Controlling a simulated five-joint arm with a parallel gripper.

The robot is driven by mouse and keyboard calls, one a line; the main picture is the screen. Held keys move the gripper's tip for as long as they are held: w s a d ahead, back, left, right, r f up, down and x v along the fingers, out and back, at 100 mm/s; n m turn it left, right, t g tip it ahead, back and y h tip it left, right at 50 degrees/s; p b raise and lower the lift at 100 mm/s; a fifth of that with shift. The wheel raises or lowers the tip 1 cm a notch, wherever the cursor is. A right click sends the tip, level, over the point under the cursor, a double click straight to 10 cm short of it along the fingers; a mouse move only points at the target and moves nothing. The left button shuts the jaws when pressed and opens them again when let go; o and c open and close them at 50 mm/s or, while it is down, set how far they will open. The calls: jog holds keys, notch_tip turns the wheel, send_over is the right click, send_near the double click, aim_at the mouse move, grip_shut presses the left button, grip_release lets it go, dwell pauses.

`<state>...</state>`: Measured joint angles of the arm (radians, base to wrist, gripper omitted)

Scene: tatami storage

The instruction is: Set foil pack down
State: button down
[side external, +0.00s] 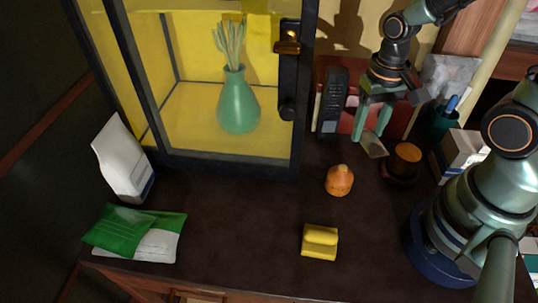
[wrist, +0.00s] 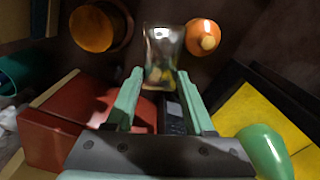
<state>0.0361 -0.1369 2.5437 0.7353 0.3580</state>
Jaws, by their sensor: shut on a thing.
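My gripper (side external: 370,136) is at the back right of the dark tabletop, pointing down, with its green fingers shut on the foil pack (side external: 374,149). The pack is small, shiny and silvery, and hangs tilted below the fingertips. In the wrist view the foil pack (wrist: 164,48) sticks out beyond the fingertips of my gripper (wrist: 158,76), with yellowish reflections on it. Its upper end is hidden between the fingers. I cannot tell whether its lower edge touches the tabletop.
An orange pumpkin-like object (side external: 339,181) and a brown round jar (side external: 403,160) flank the pack. A yellow block (side external: 320,242) lies in front. A glass cabinet (side external: 225,163) with a green vase (side external: 238,105) stands left.

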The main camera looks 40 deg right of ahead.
aim_at(367, 132)
jog(key=shift+f, duration=4.45)
jog(key=shift+f, duration=0.2)
jog(key=shift+c, duration=1.4)
grip_release()
jog(key=shift+r, duration=0.15)
notch_tip(367, 132, up, 12)
jog(key=shift+r, duration=0.1)
jog(key=w+r+n+t, duration=0.3)
jog(key=r+n+t, duration=0.1)
jog(key=r, duration=0.7)
jog(key=shift+w+a+r+n+t, duration=0.3)
jog(key=shift+a+r+t, duration=0.15)
jog(key=shift+t, duration=0.35)
